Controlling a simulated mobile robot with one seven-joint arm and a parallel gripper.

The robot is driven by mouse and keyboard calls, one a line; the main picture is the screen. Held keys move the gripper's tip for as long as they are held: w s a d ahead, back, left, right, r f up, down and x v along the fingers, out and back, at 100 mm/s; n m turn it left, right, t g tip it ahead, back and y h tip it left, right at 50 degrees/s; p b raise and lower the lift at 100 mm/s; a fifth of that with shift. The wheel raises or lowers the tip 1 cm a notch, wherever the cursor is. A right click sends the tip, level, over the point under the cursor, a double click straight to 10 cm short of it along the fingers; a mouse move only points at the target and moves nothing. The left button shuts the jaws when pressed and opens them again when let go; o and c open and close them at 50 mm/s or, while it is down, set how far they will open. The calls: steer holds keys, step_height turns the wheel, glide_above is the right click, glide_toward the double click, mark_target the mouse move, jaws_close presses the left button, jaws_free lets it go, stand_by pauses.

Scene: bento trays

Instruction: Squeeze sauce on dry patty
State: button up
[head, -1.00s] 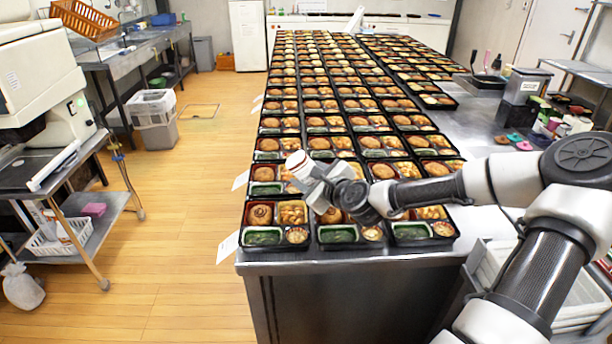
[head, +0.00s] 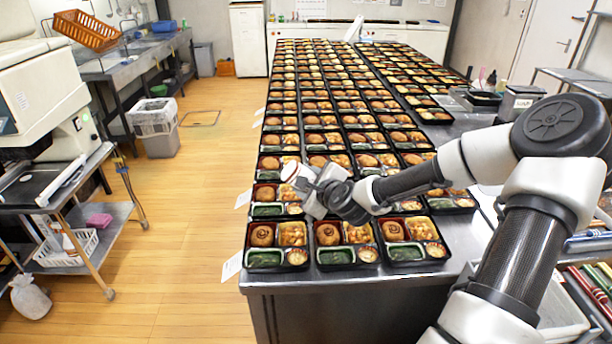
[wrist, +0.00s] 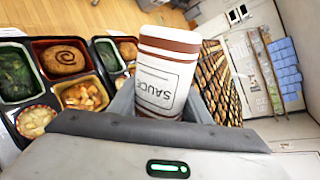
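My gripper (head: 302,182) is shut on a white sauce bottle with brown bands (wrist: 165,75); its label reads SAUCE upside down in the wrist view. The bottle (head: 291,170) is tilted above the second tray row in the head view. In the front row, the left patty (head: 262,236), middle patty (head: 328,234) and right patty (head: 393,230) carry dark sauce marks. The second-row left patty (head: 265,194) shows no clear mark. My gripper and arm partly hide the other second-row trays. In the wrist view, one patty (wrist: 64,60) has a dark swirl; another (wrist: 127,48) is partly hidden by the bottle.
Black bento trays fill the long steel table (head: 350,280) in close rows. White paper slips stick out at its left edge. Wooden floor (head: 190,230) lies free to the left. A wheeled cart (head: 90,235) stands at far left, and a shelf with trays is at lower right.

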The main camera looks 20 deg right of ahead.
step_height(320, 180, up, 4)
steer(key=n+h, duration=0.7)
steer(key=n, duration=0.1)
steer(key=n+g+h, duration=0.1)
steer(key=n+h, duration=0.6)
steer(key=n, duration=0.1)
steer(key=shift+b, duration=0.35)
